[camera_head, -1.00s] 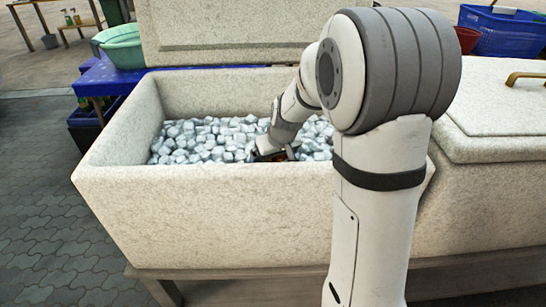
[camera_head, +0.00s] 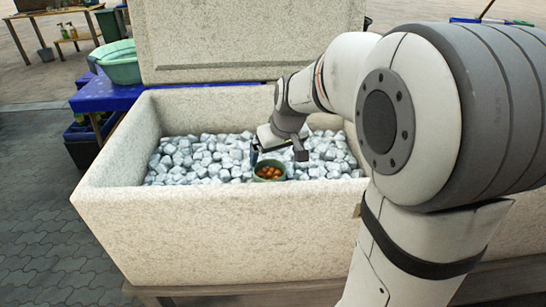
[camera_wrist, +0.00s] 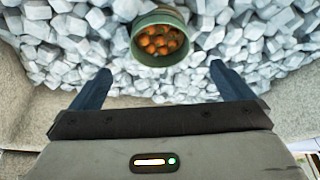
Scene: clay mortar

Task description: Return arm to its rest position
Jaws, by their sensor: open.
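My gripper (camera_head: 278,152) is inside the stone-look chest (camera_head: 200,235), above the pale grey lumps that fill it. In the wrist view my gripper (camera_wrist: 158,84) shows its two dark fingers wide apart with nothing between them. A green bowl (camera_head: 270,178) holding several small orange-brown round items sits on the lumps just below my gripper in the head view. In the wrist view the bowl (camera_wrist: 160,58) lies beyond the fingertips and is apart from them. The arm reaches in over the chest's right side and hides that part.
The chest's raised lid (camera_head: 245,45) stands behind it. A blue table (camera_head: 115,92) with a green basin (camera_head: 118,65) is at the back left. The grey lumps (camera_head: 200,165) are spread through the chest. Paved floor (camera_head: 35,190) on the left is clear.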

